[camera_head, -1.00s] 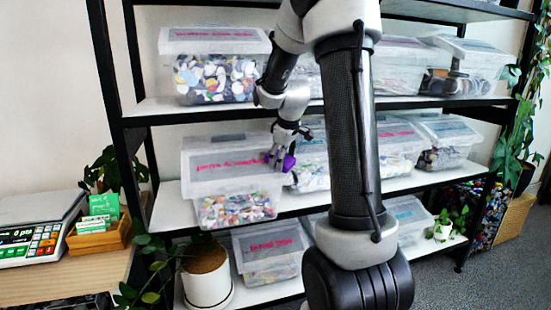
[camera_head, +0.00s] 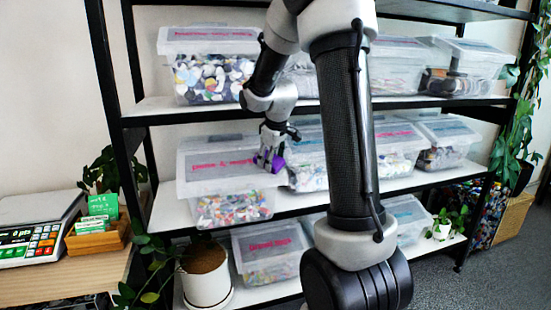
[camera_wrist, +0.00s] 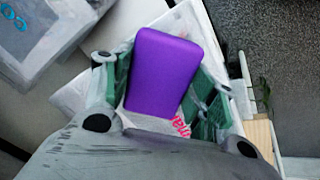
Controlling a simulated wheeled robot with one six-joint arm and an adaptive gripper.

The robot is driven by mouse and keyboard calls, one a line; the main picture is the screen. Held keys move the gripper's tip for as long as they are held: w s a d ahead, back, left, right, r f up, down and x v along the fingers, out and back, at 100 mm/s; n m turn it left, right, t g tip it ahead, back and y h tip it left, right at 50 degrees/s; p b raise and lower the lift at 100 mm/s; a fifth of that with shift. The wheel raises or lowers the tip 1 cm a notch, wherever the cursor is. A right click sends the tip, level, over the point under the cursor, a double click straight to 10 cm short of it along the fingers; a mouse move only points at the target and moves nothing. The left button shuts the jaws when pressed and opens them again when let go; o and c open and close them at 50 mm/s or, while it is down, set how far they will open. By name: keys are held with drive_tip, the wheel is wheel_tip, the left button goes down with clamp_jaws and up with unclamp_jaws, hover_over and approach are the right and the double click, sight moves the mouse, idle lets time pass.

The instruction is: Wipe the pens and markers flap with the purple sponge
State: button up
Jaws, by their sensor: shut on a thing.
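The purple sponge (camera_wrist: 165,75) is held between the green-padded fingers of my gripper (camera_wrist: 160,85) in the wrist view. In the head view my gripper (camera_head: 273,145) points down with the sponge (camera_head: 268,160) at the right part of the flap (camera_head: 215,165) of the left bin on the middle shelf. Pink lettering on that flap looks like the pens and markers label, though it is blurred. Some pink letters show beside the sponge in the wrist view. The sponge seems at or just above the flap; I cannot tell if it touches.
Other clear lidded bins stand to the right (camera_head: 308,165) and on the shelf above (camera_head: 210,75). A black shelf upright (camera_head: 115,110) is at the left. A plant pot (camera_head: 207,275) and a table with a scale (camera_head: 35,228) are at the lower left.

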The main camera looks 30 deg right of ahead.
drive_tip(key=shift+w+a, duration=0.2)
drive_tip(key=shift+a, duration=0.65)
drive_tip(key=shift+w+a, duration=0.2)
drive_tip(key=shift+a, duration=0.65)
drive_tip(key=shift+w+d+r, duration=0.25)
drive_tip(key=shift+w+r, duration=0.1)
drive_tip(key=shift+w, duration=0.3)
drive_tip(key=shift+w+d+r, duration=0.2)
drive_tip(key=shift+w+r, duration=0.1)
drive_tip(key=shift+w, duration=0.3)
drive_tip(key=shift+s+d+f, duration=0.1)
drive_tip(key=shift+s+d, duration=0.2)
drive_tip(key=shift+d, duration=0.65)
drive_tip(key=shift+s+d, duration=0.25)
drive_tip(key=shift+d, duration=0.7)
drive_tip(key=shift+s+d, duration=0.3)
drive_tip(key=shift+d, duration=0.6)
drive_tip(key=shift+s+d, duration=0.25)
drive_tip(key=shift+d, duration=0.65)
